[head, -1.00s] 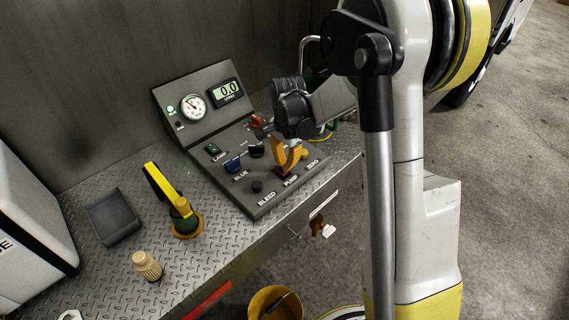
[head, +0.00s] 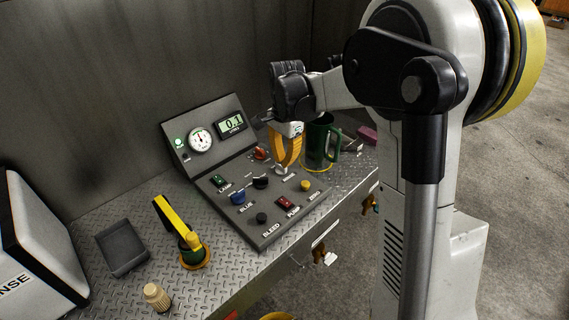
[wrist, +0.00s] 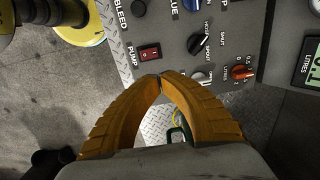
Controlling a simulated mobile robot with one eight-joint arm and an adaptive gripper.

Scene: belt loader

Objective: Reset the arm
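My gripper (head: 291,162) is raised above the back right edge of the control panel (head: 262,219). In the wrist view my gripper (wrist: 160,77) has its two orange fingers meeting at the tips, with nothing seen between the tips. My arm reaches in from the right and covers part of the bench behind it. The panel carries a gauge, a display reading 0.1, a red pump switch (wrist: 150,53), a yellow zero button (head: 305,185) and several knobs.
A green mug (head: 317,143) stands just right of my gripper. Open floor lies to the right.

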